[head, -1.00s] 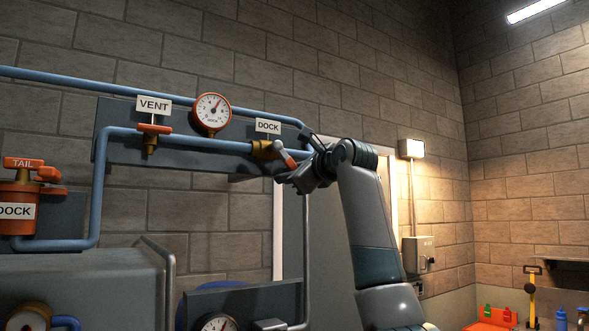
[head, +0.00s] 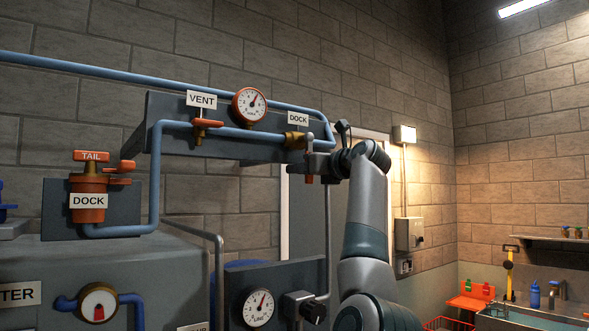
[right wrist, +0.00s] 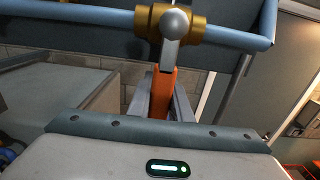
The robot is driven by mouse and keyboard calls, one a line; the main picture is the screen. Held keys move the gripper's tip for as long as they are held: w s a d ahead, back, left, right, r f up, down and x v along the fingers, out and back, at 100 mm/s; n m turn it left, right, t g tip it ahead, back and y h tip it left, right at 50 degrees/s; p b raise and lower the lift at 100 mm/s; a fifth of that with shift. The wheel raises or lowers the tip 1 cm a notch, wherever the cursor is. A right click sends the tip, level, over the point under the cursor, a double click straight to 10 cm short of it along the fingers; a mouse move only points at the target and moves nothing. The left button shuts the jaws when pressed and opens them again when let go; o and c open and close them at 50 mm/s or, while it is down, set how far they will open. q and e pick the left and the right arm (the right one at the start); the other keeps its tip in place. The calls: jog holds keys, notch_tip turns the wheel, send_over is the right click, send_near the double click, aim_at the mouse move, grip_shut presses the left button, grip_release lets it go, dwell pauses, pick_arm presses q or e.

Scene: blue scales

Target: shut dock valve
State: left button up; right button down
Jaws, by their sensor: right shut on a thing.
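The dock valve has a brass body (head: 295,141) on the blue pipe, under the DOCK sign (head: 298,118). Its lever has an orange handle (head: 309,179), seen only in part below my gripper in the head view. My right gripper (head: 310,163) is shut on that handle, just below and right of the brass body. In the right wrist view the orange handle (right wrist: 162,95) stands between the two fingers and leads to a silver pivot and the brass body (right wrist: 190,22). The lever points across the pipe there. My left gripper is not in view.
The orange VENT valve (head: 207,123) and a round gauge (head: 249,105) sit left on the same grey panel. An orange DOCK canister (head: 88,200) stands farther left. A grey switch box (head: 409,233) is on the wall to the right.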

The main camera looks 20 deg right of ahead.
jog(key=shift+a, duration=0.1)
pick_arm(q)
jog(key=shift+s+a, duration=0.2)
pick_arm(e)
jog(key=c, duration=1.6)
grip_release()
jog(key=shift+s, duration=0.1)
